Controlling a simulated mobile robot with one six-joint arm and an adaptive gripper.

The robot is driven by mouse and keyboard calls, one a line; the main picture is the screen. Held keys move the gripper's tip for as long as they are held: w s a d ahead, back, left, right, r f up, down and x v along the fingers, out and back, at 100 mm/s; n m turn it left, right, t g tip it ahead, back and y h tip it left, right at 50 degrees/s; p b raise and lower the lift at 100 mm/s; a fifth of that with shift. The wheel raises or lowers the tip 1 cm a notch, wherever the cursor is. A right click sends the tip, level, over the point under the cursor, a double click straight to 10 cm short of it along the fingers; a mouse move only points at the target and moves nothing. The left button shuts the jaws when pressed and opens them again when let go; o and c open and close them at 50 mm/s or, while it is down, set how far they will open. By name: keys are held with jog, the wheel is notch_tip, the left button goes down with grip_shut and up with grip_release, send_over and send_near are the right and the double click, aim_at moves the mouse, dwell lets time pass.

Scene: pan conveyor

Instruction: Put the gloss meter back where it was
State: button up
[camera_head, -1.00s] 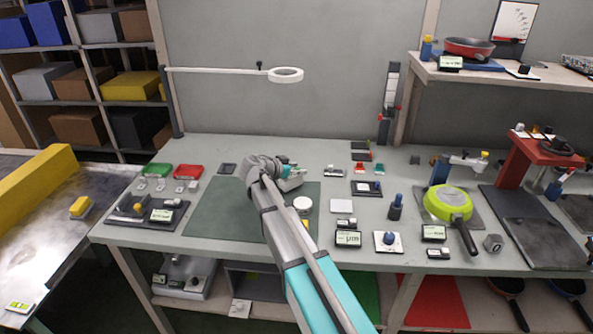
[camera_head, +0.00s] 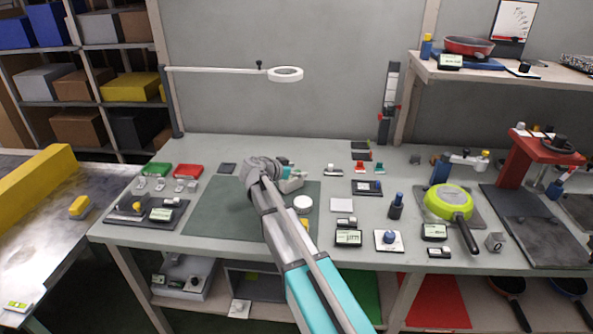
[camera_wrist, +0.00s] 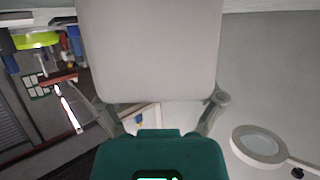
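My gripper (camera_wrist: 160,112) reaches from its teal body at the bottom of the wrist view, with one finger on each side of a large light grey block (camera_wrist: 150,50). I take this block to be the gloss meter; no screen or label on it shows. The fingers appear shut on it; the contact points are partly hidden.
The green pan (camera_head: 447,202) stands further right. A ring lamp (camera_head: 285,74) hangs above; it also shows in the wrist view (camera_wrist: 258,145).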

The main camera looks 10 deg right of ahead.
jog(key=shift+s, duration=0.2)
dwell(0.4)
jog(key=shift+r+p, duration=0.5)
jog(key=shift+p, duration=0.2)
jog(key=p+v, duration=0.4)
jog(key=v, duration=0.7)
jog(key=shift+a+r, duration=0.25)
jog(key=shift+a, duration=0.15)
